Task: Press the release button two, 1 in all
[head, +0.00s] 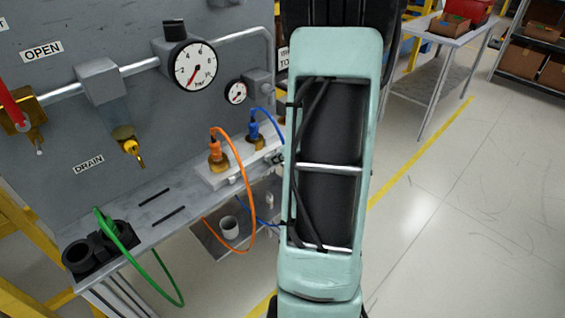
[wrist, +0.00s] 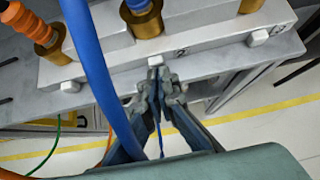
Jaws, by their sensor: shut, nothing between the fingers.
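A pale manifold block (wrist: 110,50) crosses the wrist view with small white buttons on its front edge. Release button two (wrist: 155,61), beside the printed "2", is directly beyond my gripper's tips (wrist: 159,74). The gripper is shut and empty, its tips very close to that button; I cannot tell whether they touch. Another white button (wrist: 70,87) is to the left, and one beside a "3" (wrist: 257,38) to the right. In the head view the block (head: 215,182) shows, but my arm hides its right end and most of the gripper.
A thick blue hose (wrist: 88,75) hangs close left of the gripper. A blue plug (head: 253,130) and an orange plug (head: 216,150) with an orange hose (head: 250,200) stand on the block. A grey panel with gauges (head: 195,65) rises behind. Open floor is to the right.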

